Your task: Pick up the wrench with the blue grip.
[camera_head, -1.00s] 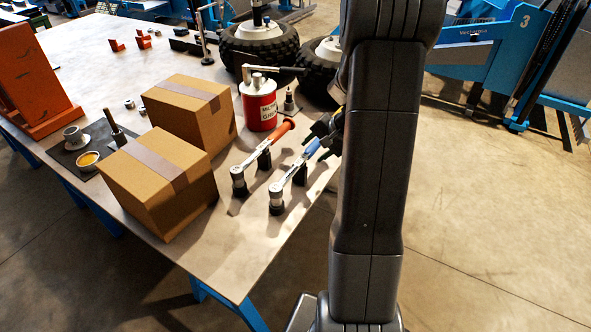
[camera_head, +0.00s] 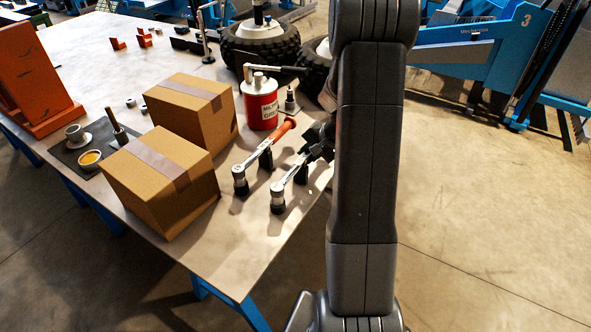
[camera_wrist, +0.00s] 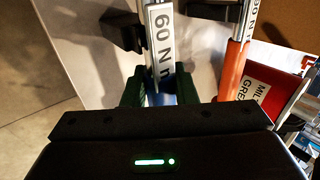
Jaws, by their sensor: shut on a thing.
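The wrench with the blue grip (camera_head: 289,178) lies tilted near the table's right edge, its round head resting on a black foot at lower left. In the wrist view its shaft, labelled "60 N" (camera_wrist: 162,45), runs up from between my fingers. My gripper (camera_head: 316,146) is shut on its blue grip; a strip of blue shows between the fingers in the wrist view (camera_wrist: 159,98). In the head view my gripper hides most of the grip. A similar wrench with an orange-red grip (camera_head: 283,130) lies beside it, also in the wrist view (camera_wrist: 233,72), apart from my fingers.
A red and white grease can (camera_head: 260,106) stands behind the orange-red wrench. Two cardboard boxes (camera_head: 160,180) (camera_head: 192,108) stand to the left. Black wheels (camera_head: 259,46) stand at the back. The table (camera_head: 230,262) is clear in front of the wrenches; open floor lies to the right.

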